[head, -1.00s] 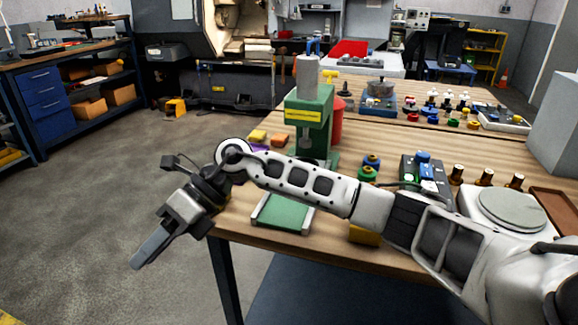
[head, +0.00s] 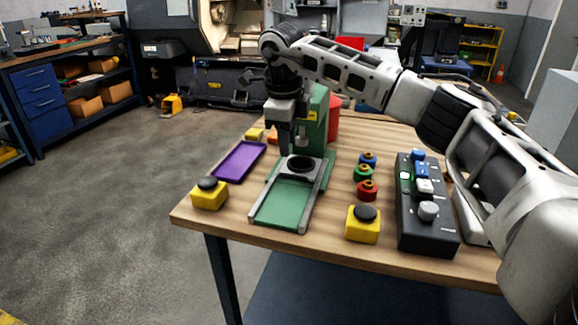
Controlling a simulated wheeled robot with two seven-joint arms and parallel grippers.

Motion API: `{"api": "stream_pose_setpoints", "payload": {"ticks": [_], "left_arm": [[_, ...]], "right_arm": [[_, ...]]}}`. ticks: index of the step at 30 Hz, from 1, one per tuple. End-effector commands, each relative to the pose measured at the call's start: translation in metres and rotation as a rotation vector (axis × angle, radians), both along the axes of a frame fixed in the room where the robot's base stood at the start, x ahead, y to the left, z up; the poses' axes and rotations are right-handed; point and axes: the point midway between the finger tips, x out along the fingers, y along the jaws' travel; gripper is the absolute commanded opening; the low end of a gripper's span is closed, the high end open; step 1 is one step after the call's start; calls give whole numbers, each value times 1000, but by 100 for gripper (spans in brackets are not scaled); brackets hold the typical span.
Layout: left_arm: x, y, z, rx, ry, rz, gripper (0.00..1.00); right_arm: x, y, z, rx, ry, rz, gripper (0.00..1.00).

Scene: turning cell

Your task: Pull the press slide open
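The green press (head: 317,120) stands on the wooden table, mostly behind my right arm. Its slide runs toward me as a green bed (head: 284,203) between two grey rails. A dark round piece (head: 300,164) sits at the press end of the slide. My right gripper (head: 287,150) points down in front of the press, close to that round piece. Whether it touches anything is unclear. The finger gap does not show, so I cannot tell if it is open or shut. My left gripper is not in view.
Two yellow blocks with black buttons (head: 208,194) (head: 363,223) flank the slide. A purple tray (head: 239,161) lies to the left. Red, green and blue buttons (head: 367,175) and a dark control box (head: 427,207) stand to the right. The table's front edge is close.

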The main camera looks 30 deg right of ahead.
Motion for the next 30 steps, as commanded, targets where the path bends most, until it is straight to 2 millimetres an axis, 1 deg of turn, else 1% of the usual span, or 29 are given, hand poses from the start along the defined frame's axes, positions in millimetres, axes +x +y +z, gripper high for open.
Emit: {"api": "stream_pose_setpoints", "payload": {"ticks": [1,6,9,12,17,25,28,29,30], "left_arm": [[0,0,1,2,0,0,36],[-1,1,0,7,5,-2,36],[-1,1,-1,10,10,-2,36],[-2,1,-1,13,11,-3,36],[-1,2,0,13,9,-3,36],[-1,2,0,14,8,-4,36],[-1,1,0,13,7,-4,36],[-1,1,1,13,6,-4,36],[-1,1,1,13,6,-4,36]], "right_arm": [[1,-2,-12,0,4,-1,32],[5,-6,-46,1,3,0,32],[7,-8,-61,1,2,1,32],[8,-9,-72,0,0,0,32],[9,-10,-80,1,-1,1,32],[10,-10,-81,1,-1,1,32],[10,-10,-81,1,-1,1,4],[10,-10,-81,1,-1,1,0],[10,-10,-81,1,-1,1,0]]}}
